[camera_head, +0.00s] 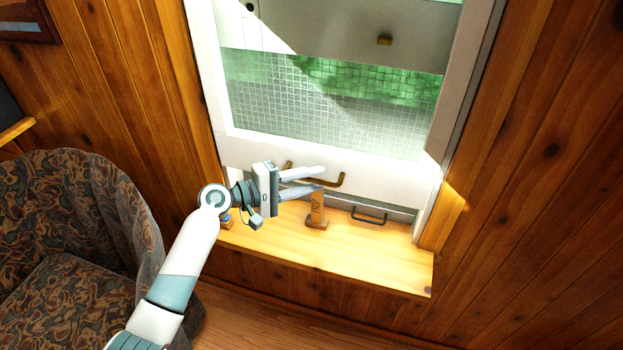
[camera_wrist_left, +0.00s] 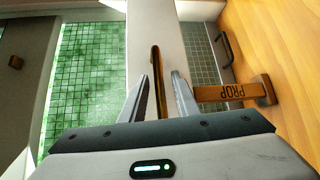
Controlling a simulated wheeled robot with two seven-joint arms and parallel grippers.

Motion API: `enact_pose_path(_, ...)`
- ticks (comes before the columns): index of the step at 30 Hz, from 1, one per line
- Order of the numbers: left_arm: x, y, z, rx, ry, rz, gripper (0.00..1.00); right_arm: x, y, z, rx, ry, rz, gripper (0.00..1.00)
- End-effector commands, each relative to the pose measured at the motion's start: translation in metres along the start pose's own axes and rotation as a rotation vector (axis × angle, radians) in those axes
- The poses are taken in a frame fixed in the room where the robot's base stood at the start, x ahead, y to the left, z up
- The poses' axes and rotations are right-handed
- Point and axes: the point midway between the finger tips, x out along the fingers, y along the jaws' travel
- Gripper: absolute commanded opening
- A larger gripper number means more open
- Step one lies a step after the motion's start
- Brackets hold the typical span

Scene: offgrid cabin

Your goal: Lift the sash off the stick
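The white window sash (camera_head: 385,181) is raised a little above the sill, with a gap under its bottom rail. A brass bar handle (camera_head: 341,181) is fixed along that rail. The wooden stick marked PROP (camera_head: 316,209) stands upright on its foot on the sill, under the rail; its top is partly hidden by a finger. It also shows in the left wrist view (camera_wrist_left: 232,92). My left gripper (camera_head: 322,178) is at the handle, its fingers apart, with the bar (camera_wrist_left: 157,75) between them in the wrist view. Contact is not clear. My right gripper is out of view.
The wooden sill (camera_head: 350,255) is mostly clear right of the stick. A dark handle (camera_head: 369,215) sits low behind it. A small blue item (camera_head: 227,219) is partly hidden by my left wrist. A patterned armchair (camera_head: 75,225) stands at the left.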

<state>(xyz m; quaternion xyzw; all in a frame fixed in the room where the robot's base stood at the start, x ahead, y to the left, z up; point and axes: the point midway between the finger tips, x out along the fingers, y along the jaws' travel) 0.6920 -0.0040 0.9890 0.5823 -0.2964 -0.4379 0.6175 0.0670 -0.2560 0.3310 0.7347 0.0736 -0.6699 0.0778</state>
Motion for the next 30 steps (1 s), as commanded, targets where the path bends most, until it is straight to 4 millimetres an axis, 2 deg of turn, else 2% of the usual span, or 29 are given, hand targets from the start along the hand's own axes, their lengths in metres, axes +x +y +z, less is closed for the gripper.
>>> enact_pose_path(1, 0.000, 0.000, 0.000, 0.000, 0.000, 0.000, 0.17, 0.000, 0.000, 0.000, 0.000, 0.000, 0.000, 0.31)
enact_pose_path(3, 0.000, 0.000, 0.000, 0.000, 0.000, 0.000, 0.00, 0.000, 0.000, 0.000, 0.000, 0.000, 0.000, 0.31)
enact_pose_path(9, 0.000, 0.001, 0.000, 0.000, 0.000, 0.000, 0.00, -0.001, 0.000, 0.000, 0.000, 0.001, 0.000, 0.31)
enact_pose_path(13, -0.002, 0.010, 0.001, 0.001, 0.000, 0.001, 0.00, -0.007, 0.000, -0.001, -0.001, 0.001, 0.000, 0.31)
enact_pose_path(24, -0.011, 0.077, 0.011, 0.004, -0.001, 0.004, 0.00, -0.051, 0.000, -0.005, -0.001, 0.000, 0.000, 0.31)
enact_pose_path(30, -0.015, 0.106, 0.016, 0.004, -0.001, 0.004, 0.00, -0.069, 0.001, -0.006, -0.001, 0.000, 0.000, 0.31)
